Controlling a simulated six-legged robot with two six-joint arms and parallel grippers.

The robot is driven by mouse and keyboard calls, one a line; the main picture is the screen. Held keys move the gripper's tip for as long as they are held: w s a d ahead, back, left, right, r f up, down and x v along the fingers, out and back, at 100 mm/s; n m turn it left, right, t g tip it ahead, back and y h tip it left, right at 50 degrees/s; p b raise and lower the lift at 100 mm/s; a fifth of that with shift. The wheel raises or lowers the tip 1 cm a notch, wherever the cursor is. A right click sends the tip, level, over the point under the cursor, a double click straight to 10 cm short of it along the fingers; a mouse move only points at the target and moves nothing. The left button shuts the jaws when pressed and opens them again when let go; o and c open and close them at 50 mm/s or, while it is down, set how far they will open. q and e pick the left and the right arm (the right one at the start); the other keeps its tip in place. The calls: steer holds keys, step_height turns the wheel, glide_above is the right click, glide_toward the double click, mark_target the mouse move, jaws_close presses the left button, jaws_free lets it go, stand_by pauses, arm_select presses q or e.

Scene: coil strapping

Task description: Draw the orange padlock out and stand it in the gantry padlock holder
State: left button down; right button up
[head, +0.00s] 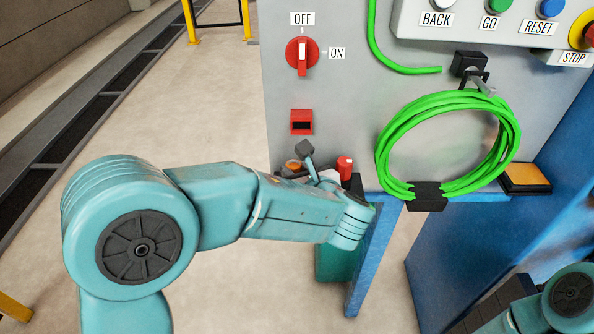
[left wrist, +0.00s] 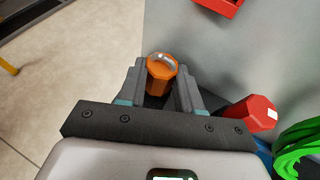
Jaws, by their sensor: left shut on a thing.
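The orange padlock (left wrist: 161,75), with a grey shackle, is between the two grey fingers of my left gripper (left wrist: 161,82) in the left wrist view. The gripper is shut on it. In the head view only a small orange part of the padlock (head: 292,166) shows past my left forearm, close to the grey panel. A red padlock-like piece (head: 345,166) stands to its right; it also shows in the left wrist view (left wrist: 252,113). I cannot make out which part is the gantry padlock holder.
The grey panel (head: 345,110) carries a red rotary switch (head: 302,56) and a red box with a dark opening (head: 301,122). A green cable coil (head: 390,150) hangs to the right. A blue frame (head: 372,255) stands below. Open floor lies left.

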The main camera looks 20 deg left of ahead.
arm_select(q)
steer(key=shift+f+b, duration=0.45)
steer(key=shift+f, duration=0.15)
steer(key=c, duration=0.7)
jaws_free()
steer(key=shift+d, duration=0.1)
